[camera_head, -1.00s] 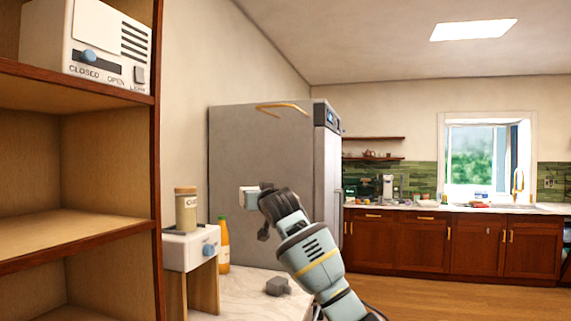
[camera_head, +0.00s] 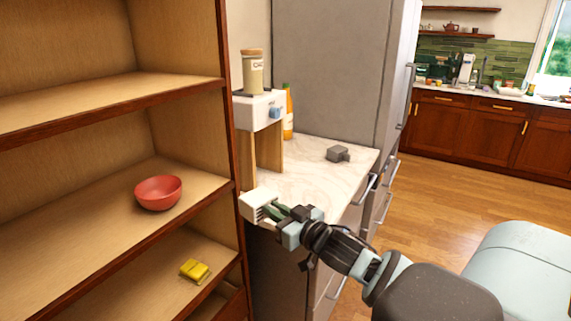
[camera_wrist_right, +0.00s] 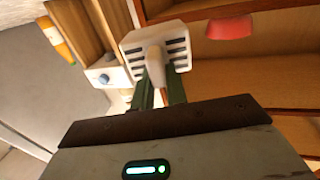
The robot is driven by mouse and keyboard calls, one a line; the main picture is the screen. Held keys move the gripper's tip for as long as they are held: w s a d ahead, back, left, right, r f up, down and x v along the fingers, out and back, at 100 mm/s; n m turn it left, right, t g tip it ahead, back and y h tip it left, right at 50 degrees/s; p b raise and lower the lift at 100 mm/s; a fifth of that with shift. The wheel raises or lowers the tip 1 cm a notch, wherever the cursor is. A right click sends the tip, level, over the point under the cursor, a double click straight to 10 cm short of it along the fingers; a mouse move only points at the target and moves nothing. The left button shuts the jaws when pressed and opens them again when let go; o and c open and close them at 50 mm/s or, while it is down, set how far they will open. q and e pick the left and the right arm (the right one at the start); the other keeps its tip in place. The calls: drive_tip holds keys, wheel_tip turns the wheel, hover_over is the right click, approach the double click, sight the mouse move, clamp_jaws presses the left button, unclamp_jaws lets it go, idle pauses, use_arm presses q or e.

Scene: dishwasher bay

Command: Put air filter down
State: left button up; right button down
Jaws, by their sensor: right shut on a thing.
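The air filter is a small white block with dark slots (camera_head: 256,204). My right gripper (camera_head: 279,213) is shut on it and holds it in front of the counter's near left corner, close to the shelf unit's right upright. In the right wrist view the filter (camera_wrist_right: 178,45) shows its slotted face and a pale middle grip, with the green fingers of my right gripper (camera_wrist_right: 159,90) around that grip. The filter appears to be in the air. My left gripper is not in view.
A wooden shelf unit (camera_head: 110,107) holds a red bowl (camera_head: 158,193) and a yellow item (camera_head: 194,270), with bare board around them. The marble counter (camera_head: 325,185) carries a white device with a jar (camera_head: 253,72), an orange bottle (camera_head: 288,112) and a grey block (camera_head: 338,154).

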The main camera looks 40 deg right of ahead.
drive_tip(key=s+a+f+n+g+y, duration=0.1)
drive_tip(key=s+a+f+y, duration=0.15)
drive_tip(key=s+a, duration=0.3)
drive_tip(key=s+a+f+n+y, duration=0.2)
drive_tip(key=s+a+f, duration=0.2)
drive_tip(key=s+a, duration=0.15)
drive_tip(key=shift+s+a+r+m+t+h, duration=0.15)
drive_tip(key=shift+a+m+t+h, duration=0.1)
drive_tip(key=shift+a+m+h, duration=1)
drive_tip(key=shift+s+a+f+m+t+h, duration=0.2)
drive_tip(key=shift+a+m+h, duration=0.55)
drive_tip(key=shift+a+h, duration=0.9)
drive_tip(key=shift+d, duration=0.25)
